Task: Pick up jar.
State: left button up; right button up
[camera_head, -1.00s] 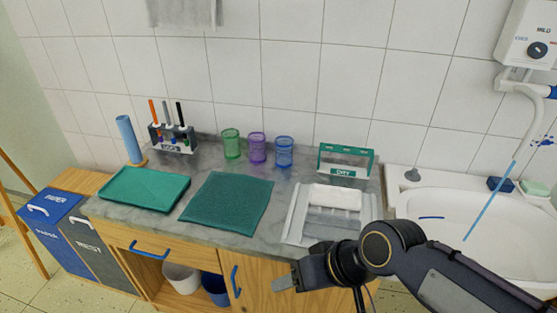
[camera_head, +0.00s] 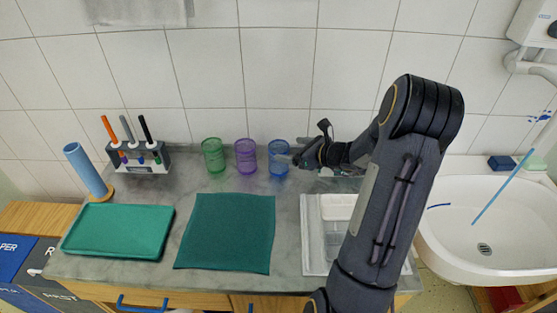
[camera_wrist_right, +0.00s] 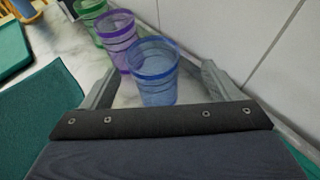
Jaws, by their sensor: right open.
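Three clear jars stand upright in a row near the wall: a green jar (camera_head: 213,157), a purple jar (camera_head: 245,156) and a blue jar (camera_head: 279,155). My right gripper (camera_head: 290,160) comes in from the right, beside the blue jar. In the right wrist view my right gripper (camera_wrist_right: 155,85) is open, and the blue jar (camera_wrist_right: 155,72) stands between its two fingers, with no grip on it. The purple jar (camera_wrist_right: 116,38) and the green jar (camera_wrist_right: 92,14) line up behind it. My left gripper is not in view.
A marker holder (camera_head: 140,158) and a blue roll (camera_head: 86,170) stand at left. A green tray (camera_head: 118,232) and dark green mat (camera_head: 226,233) lie in front of the jars. A white rack (camera_head: 312,235) and sink (camera_head: 480,215) are at right. The tiled wall is close behind.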

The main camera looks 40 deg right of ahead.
aim_at(272, 149)
jog(key=x, duration=0.4)
jog(key=p+x, duration=0.1)
jog(key=x, duration=0.2)
jog(key=shift+s+a+f, duration=0.15)
jog(key=shift+a+f, duration=0.05)
jog(key=shift+a, duration=0.2)
jog(key=c, duration=1.1)
